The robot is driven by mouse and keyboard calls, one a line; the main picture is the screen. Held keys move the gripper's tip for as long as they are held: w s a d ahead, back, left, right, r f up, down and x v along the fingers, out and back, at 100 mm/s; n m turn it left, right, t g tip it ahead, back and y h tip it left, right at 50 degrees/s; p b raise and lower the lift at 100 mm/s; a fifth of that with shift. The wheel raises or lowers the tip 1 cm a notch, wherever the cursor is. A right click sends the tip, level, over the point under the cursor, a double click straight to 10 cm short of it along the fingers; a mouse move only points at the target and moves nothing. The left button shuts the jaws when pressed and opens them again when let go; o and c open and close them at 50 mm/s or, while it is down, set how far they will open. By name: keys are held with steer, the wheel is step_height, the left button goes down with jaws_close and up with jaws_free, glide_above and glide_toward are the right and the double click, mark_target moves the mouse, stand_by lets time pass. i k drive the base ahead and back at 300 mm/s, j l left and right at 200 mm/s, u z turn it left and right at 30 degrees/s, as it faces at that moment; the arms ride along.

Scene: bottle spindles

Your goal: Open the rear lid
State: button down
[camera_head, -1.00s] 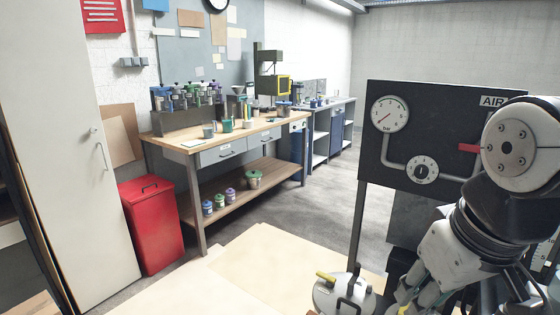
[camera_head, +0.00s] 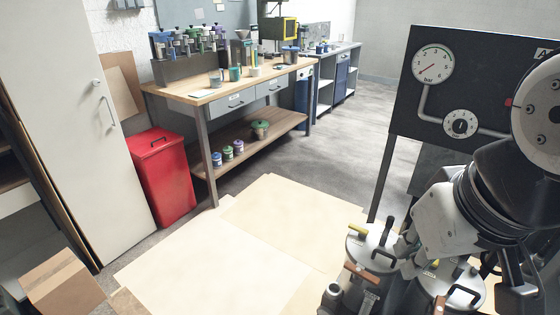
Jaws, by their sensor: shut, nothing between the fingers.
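Two round, pale metal lids show at the lower right. The farther lid (camera_head: 360,250) has a yellow-tipped lever (camera_head: 357,230), a dark upright lever (camera_head: 386,232) and a black handle (camera_head: 384,259). It lies flat and looks closed. The nearer lid (camera_head: 430,284) has a black handle (camera_head: 464,296) and is partly hidden under my arm. The farther one looks like the rear lid. My gripper (camera_head: 404,248) is shut and empty, beside the right edge of the farther lid. My wrist hides part of it, and I cannot tell whether it touches the lid.
A black panel with a pressure gauge (camera_head: 432,63) and a dial (camera_head: 460,124) stands behind my arm. A brown-handled fitting (camera_head: 361,274) is in front of the farther lid. A red bin (camera_head: 162,178), workbench (camera_head: 232,92) and cardboard box (camera_head: 62,282) stand left. Pale floor sheets (camera_head: 220,250) lie clear.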

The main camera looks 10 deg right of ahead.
mark_target(366, 254)
steer(key=i+j+u, duration=0.15)
steer(key=i+j, duration=0.15)
steer(key=j, duration=0.2)
steer(key=i+j+u, duration=0.15)
steer(key=i+j, duration=0.15)
steer(key=j, duration=0.15)
